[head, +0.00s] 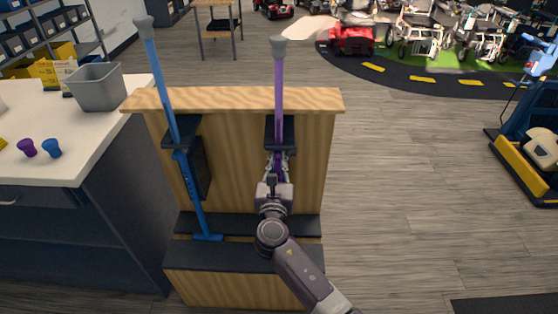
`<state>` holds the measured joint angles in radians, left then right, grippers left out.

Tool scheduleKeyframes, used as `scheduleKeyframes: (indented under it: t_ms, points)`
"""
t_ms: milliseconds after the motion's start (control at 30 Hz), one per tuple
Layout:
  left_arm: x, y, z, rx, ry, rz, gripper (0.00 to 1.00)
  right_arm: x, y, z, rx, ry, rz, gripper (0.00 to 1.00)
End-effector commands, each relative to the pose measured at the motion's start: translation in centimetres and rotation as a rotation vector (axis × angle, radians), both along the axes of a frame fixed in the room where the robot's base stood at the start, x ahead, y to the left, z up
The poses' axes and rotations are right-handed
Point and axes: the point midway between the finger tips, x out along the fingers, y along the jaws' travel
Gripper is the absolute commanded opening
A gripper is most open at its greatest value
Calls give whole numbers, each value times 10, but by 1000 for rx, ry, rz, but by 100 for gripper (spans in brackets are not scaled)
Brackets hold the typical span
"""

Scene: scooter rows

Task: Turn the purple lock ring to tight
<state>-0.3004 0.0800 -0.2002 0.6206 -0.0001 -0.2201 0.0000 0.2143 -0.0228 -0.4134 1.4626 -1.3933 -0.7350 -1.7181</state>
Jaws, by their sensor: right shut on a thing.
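A purple pole (279,85) with a grey top stands upright in a black bracket (270,131) on the right of a wooden stand (322,150). My right gripper (276,163) is on the purple pole just below the bracket, shut on a purple part there. That part is the purple lock ring as far as I can tell; the gripper hides most of it, and I cannot see how tight it is. The pole's lower part is hidden behind my right arm. My left gripper is not in view.
A blue pole (164,85) leans in the stand's left bracket. The white counter (100,137) at left holds a grey bin (96,87), a purple piece (27,147) and a blue piece (52,148). Open floor lies right; scooters (352,35) stand behind.

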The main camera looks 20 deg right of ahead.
Motion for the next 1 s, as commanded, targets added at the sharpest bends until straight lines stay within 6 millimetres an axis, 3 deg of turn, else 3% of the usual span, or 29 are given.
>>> scheduleKeyframes:
  t_ms: [33, 367, 400, 567, 867, 1000]
  points:
    - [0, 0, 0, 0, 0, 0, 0, 3, -1, 7, -1, -11, -2, 0]
    - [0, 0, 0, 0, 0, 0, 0, 3, -1, 7, -3, -12, -4, 0]
    - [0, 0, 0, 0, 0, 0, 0, 3, -1, 7, -3, -13, -4, 12]
    - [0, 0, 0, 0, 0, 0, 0, 3, -1, 6, -2, -11, -5, 29]
    - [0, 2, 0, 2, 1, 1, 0, -1, 0, 2, -1, -4, -4, 29]
    - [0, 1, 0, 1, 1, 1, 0, -15, 6, 1, -1, -3, -3, 29]
